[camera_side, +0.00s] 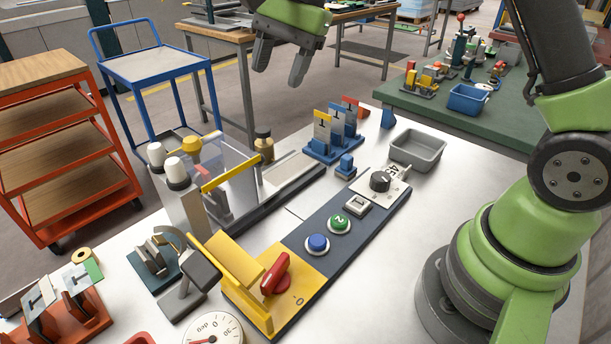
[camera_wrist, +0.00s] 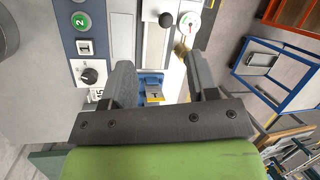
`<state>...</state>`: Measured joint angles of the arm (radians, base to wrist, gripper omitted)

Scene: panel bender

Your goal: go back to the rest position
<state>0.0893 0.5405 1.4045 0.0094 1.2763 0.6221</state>
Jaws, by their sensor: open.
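My gripper (camera_side: 284,62) is at the top of the side view, raised above the table, with its two dark fingers spread and nothing between them. In the wrist view my gripper (camera_wrist: 165,82) also shows open, pointing down over the blue rack. The blue rack (camera_side: 331,146) holds several upright grey plates with coloured tops and stands well below my gripper, apart from it. The control panel (camera_side: 312,240) carries a green button, a blue button, a black knob and a red switch on a yellow block.
A clear guard (camera_side: 222,167) and white-capped posts stand on the bender at the left. A grey tray (camera_side: 418,150) sits at the table's back right. An orange cart (camera_side: 60,140), a blue trolley (camera_side: 155,65) and a green bench (camera_side: 450,110) stand around. Air around my gripper is free.

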